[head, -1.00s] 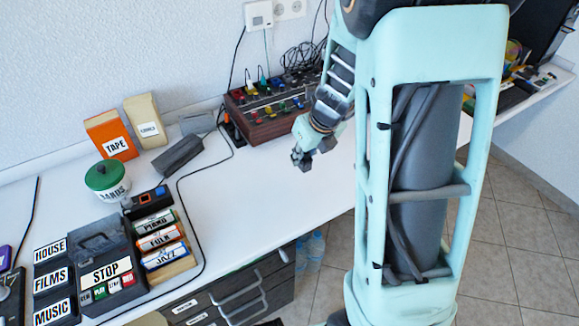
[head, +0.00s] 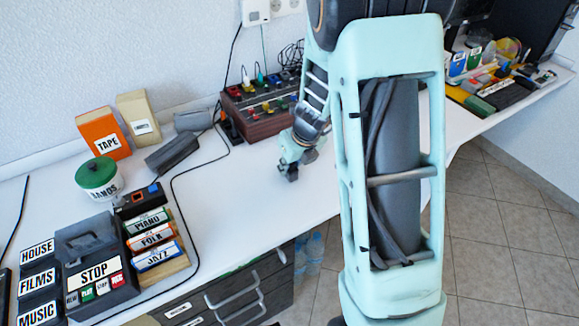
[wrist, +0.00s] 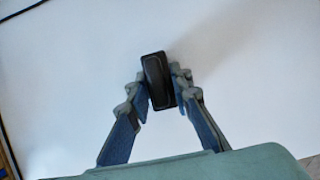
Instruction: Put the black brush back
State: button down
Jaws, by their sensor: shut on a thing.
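The black brush (wrist: 157,80) is a small dark block in the wrist view. My gripper (wrist: 159,95) is shut on it, with one finger on each side. White table surface lies behind the brush; I cannot tell how high it is held. In the head view my gripper (head: 291,170) is over the white table (head: 240,200), in front of the brown mixer box. The brush is too small and dark to make out there.
The brown mixer box (head: 262,112) with coloured knobs stands against the wall. A black cable (head: 178,190) runs across the table. A grey STOP recorder (head: 97,268), cassettes, a green-lidded pot (head: 98,178) and an orange TAPE box (head: 103,134) stand left. The table's middle is clear.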

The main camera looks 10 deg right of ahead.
jog(key=shift+f, duration=0.2)
jog(key=c, duration=1.7)
grip_release()
jog(key=shift+c, duration=0.2)
jog(key=shift+r, duration=0.1)
jog(key=p+v, duration=0.5)
jog(key=v, duration=0.7)
jog(key=shift+p, duration=0.4)
jog(key=shift+r, duration=0.15)
